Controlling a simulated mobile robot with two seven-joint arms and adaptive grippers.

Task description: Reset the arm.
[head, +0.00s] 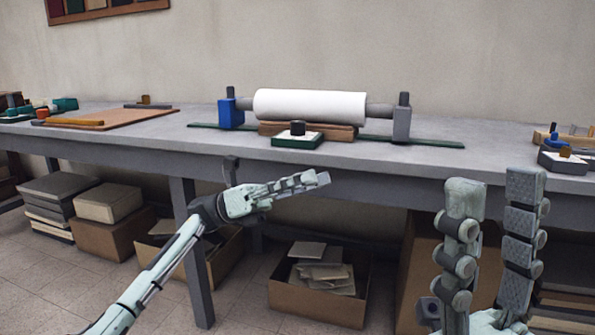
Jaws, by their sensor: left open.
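My left arm comes in from the lower left. Its gripper (316,181) points right in front of the table's front edge, seen nearly side-on, so the gap between its fingers is hard to see. Nothing shows in it. My right gripper (496,182) stands upright at the lower right, its two fingers apart with nothing between them. Both grippers are clear of the objects on the table.
A long grey table (390,160) holds a white roll (310,106) on a stand with blue and grey end blocks. A small green-edged tray (297,140) sits before it. A brown board (112,118) lies left. Open boxes (318,300) stand beneath the table.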

